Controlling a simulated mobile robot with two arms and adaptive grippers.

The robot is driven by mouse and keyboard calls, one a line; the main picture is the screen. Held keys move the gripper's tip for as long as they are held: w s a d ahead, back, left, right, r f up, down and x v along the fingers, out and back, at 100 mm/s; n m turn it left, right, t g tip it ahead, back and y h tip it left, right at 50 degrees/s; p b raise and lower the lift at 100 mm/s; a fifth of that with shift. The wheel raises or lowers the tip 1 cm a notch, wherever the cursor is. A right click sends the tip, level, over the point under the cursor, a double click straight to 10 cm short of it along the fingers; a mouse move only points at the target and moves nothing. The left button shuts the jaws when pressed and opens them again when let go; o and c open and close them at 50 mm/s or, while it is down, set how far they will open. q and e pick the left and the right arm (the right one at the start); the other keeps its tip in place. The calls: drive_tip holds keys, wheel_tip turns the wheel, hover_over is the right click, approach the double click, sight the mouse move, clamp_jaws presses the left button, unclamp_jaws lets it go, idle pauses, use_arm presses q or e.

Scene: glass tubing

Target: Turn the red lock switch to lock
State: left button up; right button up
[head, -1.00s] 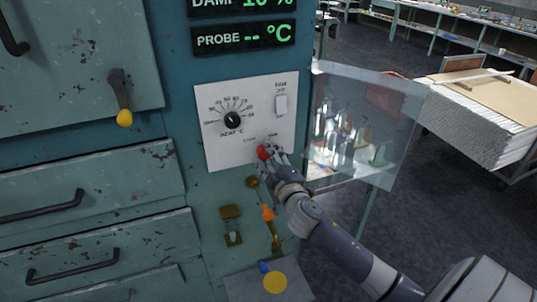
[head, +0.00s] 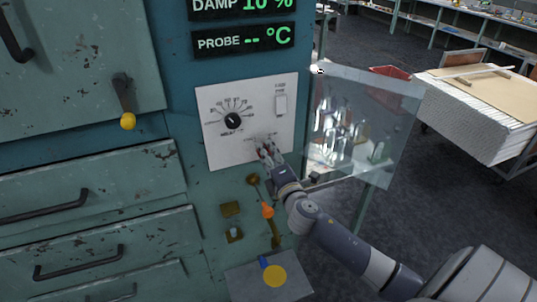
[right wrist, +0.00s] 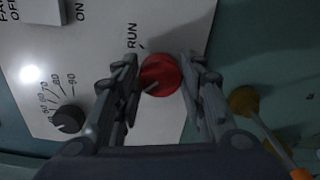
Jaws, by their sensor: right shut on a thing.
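The red lock switch (right wrist: 160,75) is a round knob on the white control panel (head: 215,150). In the right wrist view, the word RUN and a short tick stand above it. A pale pointer mark on the knob points toward the lower left. My right gripper (right wrist: 160,82) has a finger on each side of the knob and is shut on it. In the head view, the fingers of the right gripper (head: 265,148) hide most of the switch. The lock label cannot be read. My left gripper is in neither view.
A black heat dial (head: 233,121) and a white fan switch (head: 281,104) sit on the same panel. A clear glass sheet (head: 375,105) stands close right of the panel.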

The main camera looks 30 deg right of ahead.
drive_tip(key=shift+f, duration=0.1)
idle(0.4)
drive_tip(key=o, duration=1.1)
drive_tip(key=v, duration=1.2)
